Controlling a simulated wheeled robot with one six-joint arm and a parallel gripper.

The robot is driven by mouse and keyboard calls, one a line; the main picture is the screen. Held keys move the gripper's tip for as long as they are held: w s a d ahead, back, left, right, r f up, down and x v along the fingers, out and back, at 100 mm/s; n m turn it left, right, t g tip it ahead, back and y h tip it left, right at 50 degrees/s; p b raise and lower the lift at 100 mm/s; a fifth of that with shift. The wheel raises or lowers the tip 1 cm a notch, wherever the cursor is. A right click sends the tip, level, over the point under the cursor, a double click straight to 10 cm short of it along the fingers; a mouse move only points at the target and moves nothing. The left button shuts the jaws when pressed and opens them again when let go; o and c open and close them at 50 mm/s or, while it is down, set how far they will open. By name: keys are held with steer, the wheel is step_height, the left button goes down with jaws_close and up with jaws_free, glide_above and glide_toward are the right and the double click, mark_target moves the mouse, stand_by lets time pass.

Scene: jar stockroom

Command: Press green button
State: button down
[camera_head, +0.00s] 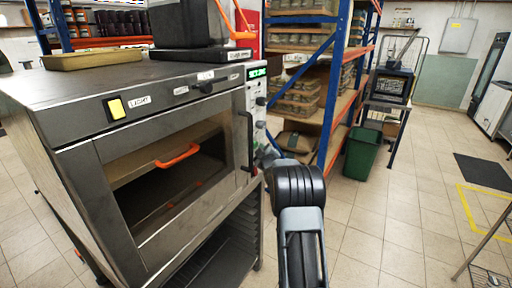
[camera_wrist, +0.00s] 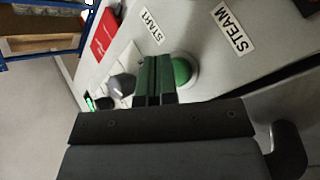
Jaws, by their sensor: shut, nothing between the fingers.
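The green button (camera_wrist: 182,71) is a round dome in a pale ring on the oven's metal panel, seen in the wrist view beside a "START" label (camera_wrist: 152,29). My gripper (camera_wrist: 154,68) is shut and empty, its two dark fingers side by side. Its fingertips overlap the left edge of the button in the picture; I cannot tell whether they touch it. In the head view the oven (camera_head: 168,160) stands at the left, with its control panel (camera_head: 257,112) on the right of its front. My arm hides part of that area, and I cannot make out the button there.
In the wrist view a dark knob (camera_wrist: 121,86) and a red label (camera_wrist: 104,34) lie left of the fingers, and a "STEAM" label (camera_wrist: 234,29) to the right. In the head view a door handle (camera_head: 248,140) juts beside the panel. A green bin (camera_head: 361,154) stands behind; floor is open right.

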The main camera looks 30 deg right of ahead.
steer(key=shift+w+a+b, duration=0.25)
steer(key=shift+w+b, duration=0.15)
steer(key=shift+b, duration=0.05)
stand_by(0.4)
steer(key=shift+w+a+r, duration=0.15)
steer(key=shift+w+r, duration=0.05)
stand_by(0.7)
steer(key=shift+s+f+b, duration=0.15)
steer(key=shift+f+b, duration=0.05)
steer(key=shift+b, duration=0.25)
steer(key=shift+s+b, duration=0.35)
steer(key=shift+s, duration=0.15)
steer(key=shift+s+d, duration=0.1)
steer(key=shift+d, duration=0.1)
steer(key=shift+s+d+b, duration=0.3)
steer(key=shift+s+d, duration=0.1)
steer(key=shift+s, duration=0.35)
steer(key=shift+s+d+b, duration=0.25)
steer(key=shift+s+d, duration=0.2)
steer(key=shift+s, duration=0.3)
steer(key=shift+s+d+b, duration=0.3)
steer(key=shift+s+d, duration=0.1)
steer(key=shift+s, duration=0.35)
